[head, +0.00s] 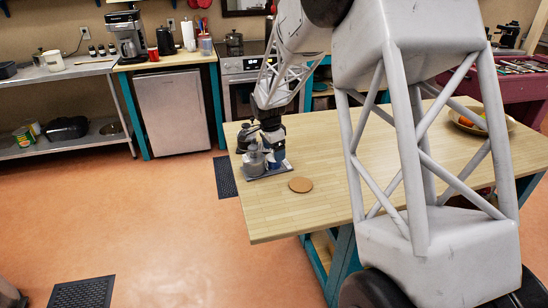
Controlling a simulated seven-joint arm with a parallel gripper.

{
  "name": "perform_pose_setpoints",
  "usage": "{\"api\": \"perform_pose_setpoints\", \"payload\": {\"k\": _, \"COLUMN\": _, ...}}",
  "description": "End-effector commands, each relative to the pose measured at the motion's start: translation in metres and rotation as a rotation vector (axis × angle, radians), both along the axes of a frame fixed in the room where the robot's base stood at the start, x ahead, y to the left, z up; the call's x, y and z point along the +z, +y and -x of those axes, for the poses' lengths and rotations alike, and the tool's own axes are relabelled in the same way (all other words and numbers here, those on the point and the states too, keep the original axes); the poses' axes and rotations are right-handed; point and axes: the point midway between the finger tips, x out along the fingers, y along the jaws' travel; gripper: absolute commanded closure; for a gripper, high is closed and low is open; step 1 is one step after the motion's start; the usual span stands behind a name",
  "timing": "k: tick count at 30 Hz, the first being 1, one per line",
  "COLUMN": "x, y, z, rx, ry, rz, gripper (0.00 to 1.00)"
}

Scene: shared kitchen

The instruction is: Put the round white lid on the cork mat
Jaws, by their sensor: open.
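The cork mat (300,185) is a small brown disc lying bare on the light wooden table, close to its near left edge. My gripper (272,158) points down over a small dark tray (268,173) to the left of the mat and behind it. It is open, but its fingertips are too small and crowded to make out. A grey lidded container (255,162) stands on the tray just left of the gripper, and a dark blue item (277,163) is by the fingers. I cannot pick out the round white lid for certain; it may be among these items.
A dark kettle (246,138) stands behind the tray. My arm crosses in front of the table's middle. A fruit bowl (482,122) is at the table's far right. The wooden table (290,218) is clear around the mat.

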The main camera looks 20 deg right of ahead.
Motion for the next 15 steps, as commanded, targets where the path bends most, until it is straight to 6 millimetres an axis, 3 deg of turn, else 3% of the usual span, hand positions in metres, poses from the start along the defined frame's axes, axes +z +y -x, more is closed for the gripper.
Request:
{"api": "perform_pose_setpoints", "payload": {"k": 4, "x": -0.0100, "y": -0.0012, "z": 0.0002, "rx": 0.000, "ry": 0.001, "rz": 0.000, "gripper": 0.16}}
{"api": "perform_pose_setpoints", "payload": {"k": 15, "x": -0.0109, "y": -0.0011, "z": 0.0000, "rx": 0.000, "ry": 0.000, "rz": 0.000, "gripper": 0.16}}
